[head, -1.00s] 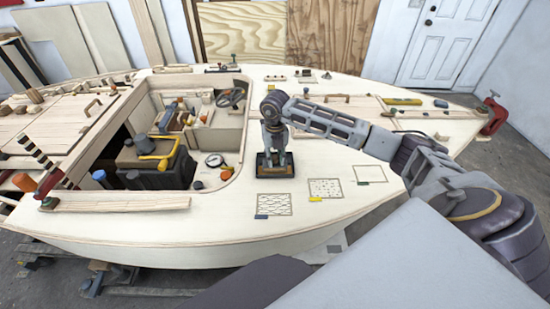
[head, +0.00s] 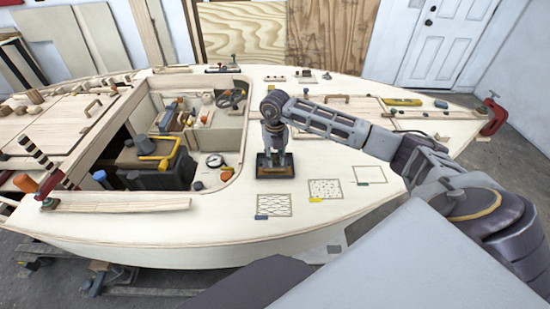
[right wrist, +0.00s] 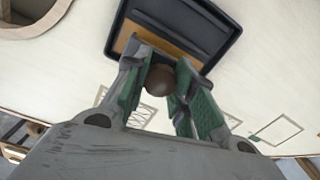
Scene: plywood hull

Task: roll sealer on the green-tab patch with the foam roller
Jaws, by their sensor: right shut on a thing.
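My right gripper (head: 275,160) points down over a dark tray (head: 263,175) on the pale deck. In the right wrist view the gripper (right wrist: 162,88) is shut on a brown round-ended piece (right wrist: 158,80), apparently the foam roller's handle. The roller's foam part is hidden. The tray (right wrist: 205,22) lies just beyond the fingers, with an amber strip along its edge. My left gripper is out of view.
The open cockpit (head: 190,130) holds tools and a dark box left of the tray. A long wooden strip (head: 120,204) lies at the front left. A red clamp (head: 495,117) grips the right end. The deck around the patches is clear.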

